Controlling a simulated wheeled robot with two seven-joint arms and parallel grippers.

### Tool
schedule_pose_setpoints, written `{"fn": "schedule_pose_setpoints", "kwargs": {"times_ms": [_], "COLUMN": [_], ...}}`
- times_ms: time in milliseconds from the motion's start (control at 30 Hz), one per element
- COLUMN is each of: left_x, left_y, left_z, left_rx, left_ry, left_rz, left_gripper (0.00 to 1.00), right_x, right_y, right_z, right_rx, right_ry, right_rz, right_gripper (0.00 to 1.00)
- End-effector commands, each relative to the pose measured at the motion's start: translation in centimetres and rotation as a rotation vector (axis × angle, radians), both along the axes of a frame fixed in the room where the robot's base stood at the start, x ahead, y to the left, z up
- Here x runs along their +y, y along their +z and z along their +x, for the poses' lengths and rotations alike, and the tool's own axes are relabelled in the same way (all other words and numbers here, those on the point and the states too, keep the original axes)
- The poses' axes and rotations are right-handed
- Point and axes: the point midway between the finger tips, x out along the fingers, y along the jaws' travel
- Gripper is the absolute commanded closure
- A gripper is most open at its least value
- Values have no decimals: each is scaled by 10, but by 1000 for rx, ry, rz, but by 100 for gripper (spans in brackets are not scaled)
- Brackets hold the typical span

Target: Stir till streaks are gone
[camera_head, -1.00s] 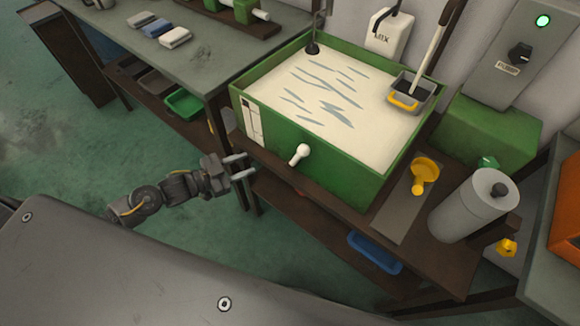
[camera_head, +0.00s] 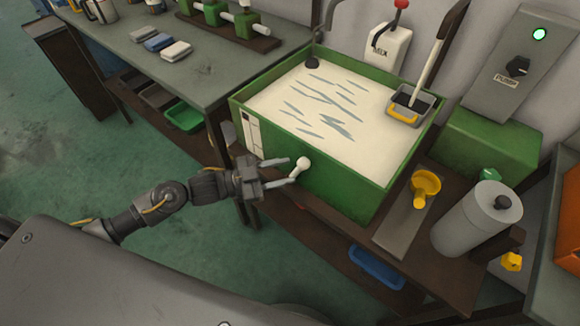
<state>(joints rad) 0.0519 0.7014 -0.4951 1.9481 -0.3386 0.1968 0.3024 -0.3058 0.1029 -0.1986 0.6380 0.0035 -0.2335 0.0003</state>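A green vat (camera_head: 345,179) holds pale cream liquid (camera_head: 286,96) with several grey-blue streaks across its surface. A white MIX box (camera_head: 383,52) with a red-knobbed lever (camera_head: 401,5) stands on the wall behind it. A white knob (camera_head: 303,163) sticks out of the vat's front wall. My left gripper (camera_head: 284,172) is open in front of the vat, its fingers apart and pointing at the white knob. The tips are close to the knob; I cannot tell whether they touch it. My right gripper is not in view.
A small grey holder (camera_head: 424,103) with a yellow front and a long handle sits on the vat's back right corner. A yellow cup (camera_head: 426,184) and grey cylinder (camera_head: 472,222) stand to the right. A workbench (camera_head: 203,61) stands left.

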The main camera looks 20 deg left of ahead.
Motion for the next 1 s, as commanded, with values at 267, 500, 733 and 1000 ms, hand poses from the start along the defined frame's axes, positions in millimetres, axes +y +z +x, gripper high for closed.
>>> {"fn": "schedule_pose_setpoints", "kwargs": {"times_ms": [267,500,733,1000], "left_x": [-20,-21,-21,-20], "left_y": [0,0,0,-1], "left_z": [13,14,13,13], "left_rx": [0,0,0,0], "left_ry": [1,1,1,1], "left_rz": [0,1,1,1], "left_gripper": [62,62,87,100], "right_x": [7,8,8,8], "right_y": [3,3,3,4], "right_z": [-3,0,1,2], "right_rx": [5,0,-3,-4], "right_ry": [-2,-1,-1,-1], "right_rz": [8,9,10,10], "right_gripper": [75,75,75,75]}}
